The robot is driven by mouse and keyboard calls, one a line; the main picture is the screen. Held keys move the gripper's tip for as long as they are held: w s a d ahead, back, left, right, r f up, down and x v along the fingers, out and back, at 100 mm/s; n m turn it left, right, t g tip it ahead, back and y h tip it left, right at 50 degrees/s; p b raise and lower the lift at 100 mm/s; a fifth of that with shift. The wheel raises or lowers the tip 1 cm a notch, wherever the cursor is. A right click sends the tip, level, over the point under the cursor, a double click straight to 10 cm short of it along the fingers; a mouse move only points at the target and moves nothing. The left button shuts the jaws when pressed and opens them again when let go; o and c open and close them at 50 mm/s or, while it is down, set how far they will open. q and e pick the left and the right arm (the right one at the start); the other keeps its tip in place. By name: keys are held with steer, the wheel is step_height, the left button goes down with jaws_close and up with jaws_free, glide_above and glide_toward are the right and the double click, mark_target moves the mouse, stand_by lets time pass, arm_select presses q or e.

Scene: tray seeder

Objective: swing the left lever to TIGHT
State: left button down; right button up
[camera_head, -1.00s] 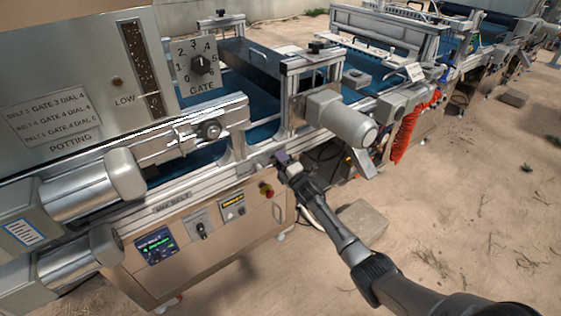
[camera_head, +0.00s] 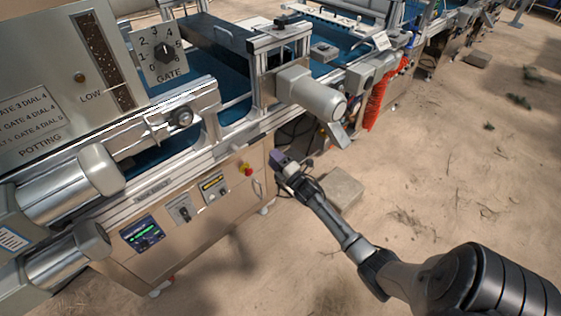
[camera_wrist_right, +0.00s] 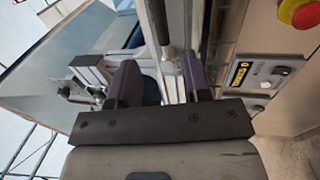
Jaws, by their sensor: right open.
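No lever marked TIGHT can be made out in the head view. My right gripper (camera_head: 280,163) is in front of the belt machine's right end, beside the cabinet's corner and below the grey motor. In the right wrist view its two dark fingers (camera_wrist_right: 162,78) are apart. A pale rod with a rounded end (camera_wrist_right: 168,62) shows between them; I cannot tell whether it is the left lever, or whether it is touched. My left gripper is not in view.
The grey motor (camera_head: 312,95) juts out above my right gripper. A red emergency button (camera_head: 247,169) sits on the cabinet (camera_head: 225,225). A concrete block (camera_head: 343,188) lies on the ground behind my right forearm. Open sandy ground lies to the right.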

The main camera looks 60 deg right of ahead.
steer(key=v, duration=0.2)
steer(key=shift+s+a, duration=0.1)
steer(key=shift+s, duration=0.3)
stand_by(0.5)
